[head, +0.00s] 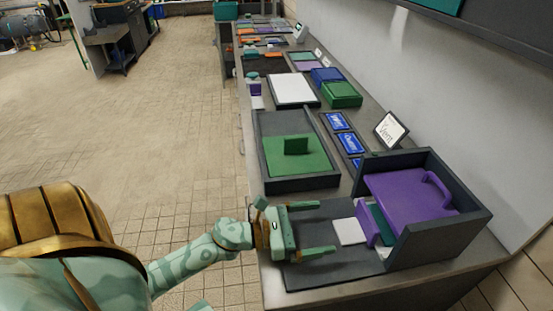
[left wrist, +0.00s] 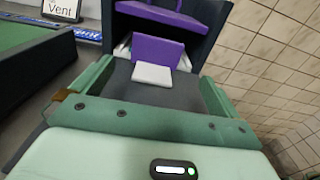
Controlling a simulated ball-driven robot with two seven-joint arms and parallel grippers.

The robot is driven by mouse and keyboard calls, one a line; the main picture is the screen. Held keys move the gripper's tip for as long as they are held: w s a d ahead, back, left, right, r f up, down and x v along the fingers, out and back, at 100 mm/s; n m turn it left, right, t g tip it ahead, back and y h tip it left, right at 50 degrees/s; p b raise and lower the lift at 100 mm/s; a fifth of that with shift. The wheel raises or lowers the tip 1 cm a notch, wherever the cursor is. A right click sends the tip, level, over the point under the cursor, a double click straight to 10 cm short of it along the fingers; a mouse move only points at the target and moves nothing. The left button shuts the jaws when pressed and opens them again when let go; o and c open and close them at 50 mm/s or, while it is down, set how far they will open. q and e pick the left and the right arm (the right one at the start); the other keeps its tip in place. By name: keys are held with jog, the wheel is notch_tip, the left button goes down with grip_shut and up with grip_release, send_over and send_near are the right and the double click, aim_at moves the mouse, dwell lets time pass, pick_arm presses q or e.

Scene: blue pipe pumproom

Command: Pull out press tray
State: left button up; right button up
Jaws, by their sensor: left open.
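The press is a dark open-fronted housing (head: 440,242) at the right end of the bench, with a purple handled plate (head: 408,195) inside. At its mouth stands a purple upright panel (head: 367,224), with a white block (head: 349,231) on its near side; I take these as the tray's front and pull. They also show in the left wrist view as the purple panel (left wrist: 158,51) and the white block (left wrist: 153,75). My left gripper (head: 327,229) is open, its fingers pointing at the white block, which lies ahead between them, apparently untouched. My right gripper is not in view.
A dark tray with a green handled plate (head: 298,155) stands beyond my gripper. A "Vent" sign (head: 391,129) and blue labels (head: 338,121) stand near the wall. A dark base plate (head: 335,268) lies under my gripper. Tiled floor to the left is open.

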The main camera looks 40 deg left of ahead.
pick_arm(q)
jog(key=shift+b+v, duration=1)
jog(key=shift+v, duration=3.3)
jog(key=v, duration=1.6)
jog(key=shift+a, duration=0.2)
jog(key=shift+s, duration=0.1)
